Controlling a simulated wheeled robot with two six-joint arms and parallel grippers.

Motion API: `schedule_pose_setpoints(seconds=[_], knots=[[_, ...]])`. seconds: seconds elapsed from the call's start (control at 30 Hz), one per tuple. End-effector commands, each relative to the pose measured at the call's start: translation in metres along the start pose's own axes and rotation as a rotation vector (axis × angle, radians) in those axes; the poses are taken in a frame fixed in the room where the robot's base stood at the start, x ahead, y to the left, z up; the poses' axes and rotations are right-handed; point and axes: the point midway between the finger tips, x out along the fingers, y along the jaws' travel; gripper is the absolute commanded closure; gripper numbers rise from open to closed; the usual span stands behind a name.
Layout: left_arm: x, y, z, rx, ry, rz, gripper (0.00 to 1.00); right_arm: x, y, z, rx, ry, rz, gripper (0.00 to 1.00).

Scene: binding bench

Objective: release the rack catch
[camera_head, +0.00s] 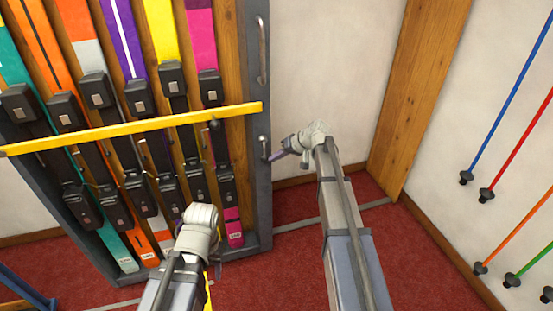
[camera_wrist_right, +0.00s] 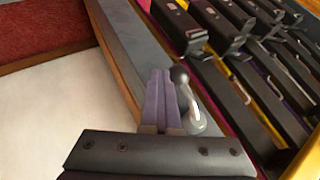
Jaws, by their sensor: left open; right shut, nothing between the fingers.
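A ski rack stands at the left in the head view, its grey right post (camera_head: 257,200) carrying a small metal catch lever (camera_head: 264,146) below the end of the yellow bar (camera_head: 135,128). In the right wrist view a lever with a dark ball knob (camera_wrist_right: 180,75) stands close beside my right gripper's fingers. My right gripper (camera_head: 275,156) is shut and empty; its purple fingers also show in the wrist view (camera_wrist_right: 161,98). Whether they touch the lever I cannot tell. My left gripper (camera_head: 200,217) is open, low in front of the rack; its fingertips are mostly hidden.
Several colourful skis with black bindings (camera_head: 139,97) fill the rack behind the yellow bar. A longer metal handle (camera_head: 262,50) sits higher on the post. Ski poles (camera_head: 515,148) hang on the right wall. Red carpet (camera_head: 300,235) is clear right of the rack.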

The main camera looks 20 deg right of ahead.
Motion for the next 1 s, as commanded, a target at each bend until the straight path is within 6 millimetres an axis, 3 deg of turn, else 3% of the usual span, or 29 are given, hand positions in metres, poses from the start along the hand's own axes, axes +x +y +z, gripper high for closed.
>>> schedule_pose_setpoints(seconds=[0.37,1.0], knots=[[0.049,0.005,-0.003,0.000,0.000,0.000,0.50,0.019,-0.003,0.010,0.125,0.017,-0.225,1.00],[0.153,0.012,-0.009,0.005,0.001,-0.012,0.50,0.037,-0.035,0.019,0.419,0.051,-0.749,1.00]])
